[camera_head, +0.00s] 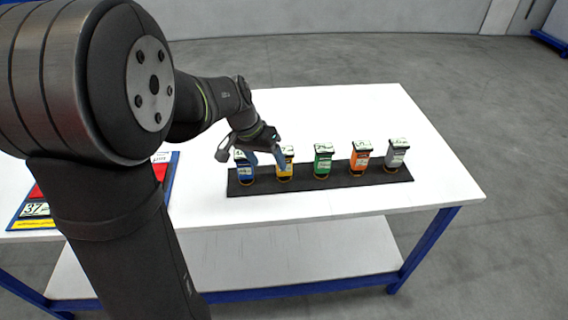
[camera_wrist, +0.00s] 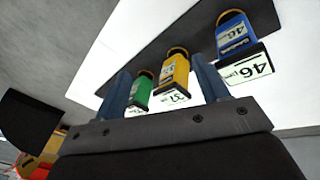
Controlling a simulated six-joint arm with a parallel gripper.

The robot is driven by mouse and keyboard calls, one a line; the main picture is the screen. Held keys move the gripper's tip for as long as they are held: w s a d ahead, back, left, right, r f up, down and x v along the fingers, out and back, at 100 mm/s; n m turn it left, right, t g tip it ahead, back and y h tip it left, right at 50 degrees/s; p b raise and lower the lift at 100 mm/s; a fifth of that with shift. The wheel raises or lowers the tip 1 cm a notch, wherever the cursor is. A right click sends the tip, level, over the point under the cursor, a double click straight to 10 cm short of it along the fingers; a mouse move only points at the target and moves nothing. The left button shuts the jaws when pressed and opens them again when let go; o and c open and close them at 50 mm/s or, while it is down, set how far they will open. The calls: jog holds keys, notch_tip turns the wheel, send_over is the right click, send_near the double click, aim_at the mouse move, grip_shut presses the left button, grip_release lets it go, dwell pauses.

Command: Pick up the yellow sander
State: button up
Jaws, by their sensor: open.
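The yellow sander (camera_head: 285,171) stands upright in the black strip (camera_head: 330,183) on the white table, between the blue sander (camera_head: 245,170) and the green sander (camera_head: 323,161). In the wrist view, the yellow sander (camera_wrist: 173,76) shows between the two fingers, with a white label reading 37. My gripper (camera_head: 266,158) is open and empty, close by the blue and yellow sanders. In the wrist view, my gripper's (camera_wrist: 160,67) left finger partly covers the green sander (camera_wrist: 141,92) and its right finger lies between the yellow and blue (camera_wrist: 236,38) ones. I cannot tell whether a finger touches anything.
An orange sander (camera_head: 360,160) and a grey sander (camera_head: 396,156) stand farther right in the strip. A coloured board (camera_head: 170,190) lies on the table's left side, partly hidden by my arm. The table (camera_head: 430,185) is clear to the right and behind the strip.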

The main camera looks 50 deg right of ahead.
aim_at(285, 176)
jog(key=s+d+f+n+t+h, duration=0.35)
jog(key=s+d+t+h, duration=0.2)
jog(key=s, duration=0.45)
jog(key=w+a+r+n+t+h, duration=0.1)
jog(key=w+a+n+t, duration=0.15)
jog(key=a+t, duration=0.4)
jog(key=x, duration=1.5)
jog(key=shift+s+d+f, duration=0.15)
jog(key=shift+d+f, duration=0.25)
jog(key=shift+d, duration=0.1)
jog(key=c, duration=1.3)
jog(key=shift+o, duration=0.2)
jog(key=shift+r, duration=0.15)
